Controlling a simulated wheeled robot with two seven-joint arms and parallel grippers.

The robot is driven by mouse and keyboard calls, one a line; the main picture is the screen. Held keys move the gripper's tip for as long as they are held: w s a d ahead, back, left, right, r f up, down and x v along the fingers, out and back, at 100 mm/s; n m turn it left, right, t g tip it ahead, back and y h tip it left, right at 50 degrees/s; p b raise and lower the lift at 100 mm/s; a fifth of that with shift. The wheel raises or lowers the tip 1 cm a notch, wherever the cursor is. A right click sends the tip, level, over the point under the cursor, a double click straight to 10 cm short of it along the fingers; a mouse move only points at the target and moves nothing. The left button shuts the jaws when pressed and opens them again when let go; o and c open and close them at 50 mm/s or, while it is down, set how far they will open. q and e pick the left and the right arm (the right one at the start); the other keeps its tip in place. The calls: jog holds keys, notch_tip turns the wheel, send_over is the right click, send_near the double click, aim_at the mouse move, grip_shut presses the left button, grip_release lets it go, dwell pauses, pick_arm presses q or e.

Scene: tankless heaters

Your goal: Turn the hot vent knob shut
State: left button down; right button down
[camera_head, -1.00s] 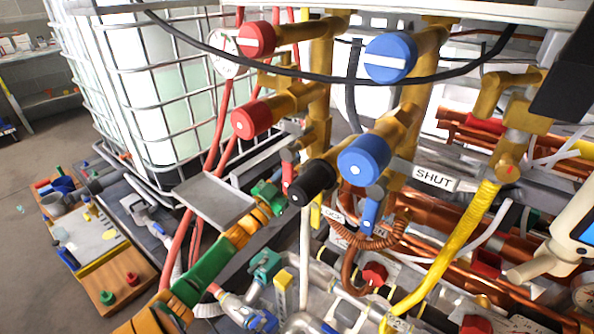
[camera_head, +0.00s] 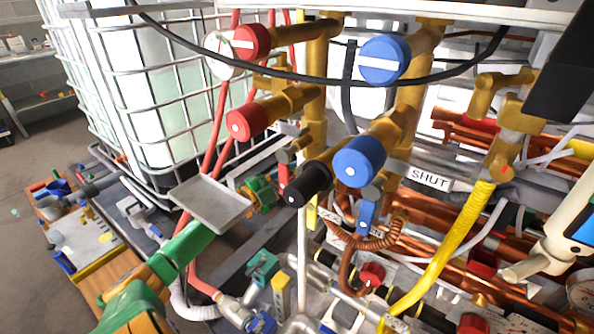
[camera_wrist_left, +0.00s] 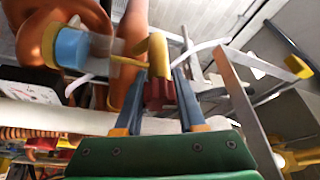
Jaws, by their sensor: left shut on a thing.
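The hot vent knob appears to be the small dark red handle (camera_head: 283,178) below a brass stub on the hot, red-handled pipe. In the left wrist view the dark red knob (camera_wrist_left: 159,95) sits between my two fingers, below a yellow brass stem. My left gripper (camera_head: 272,190) reaches in from the lower left, behind the grey tray, and is shut on this knob. Its fingers (camera_wrist_left: 160,90) show on both sides of the knob in the wrist view. The knob's exact angle is hard to tell. My right gripper is not in view.
Red valve handles (camera_head: 246,122) and blue ones (camera_head: 360,162) stick out above and right. A black cylinder end (camera_head: 308,184) is close right of my gripper. A grey tray (camera_head: 211,203) is just left. A black cable (camera_head: 330,79) hangs across the top. A caged white tank (camera_head: 160,90) stands behind.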

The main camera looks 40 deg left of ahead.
pick_arm(q)
jog(key=shift+m, duration=0.6)
jog(key=shift+f, duration=0.1)
jog(key=c, duration=0.8)
grip_release()
jog(key=shift+o, duration=0.2)
jog(key=r+v, duration=0.1)
jog(key=v, duration=0.6)
jog(key=shift+f+p, duration=0.35)
jog(key=shift+p, duration=0.1)
jog(key=shift+a, duration=0.1)
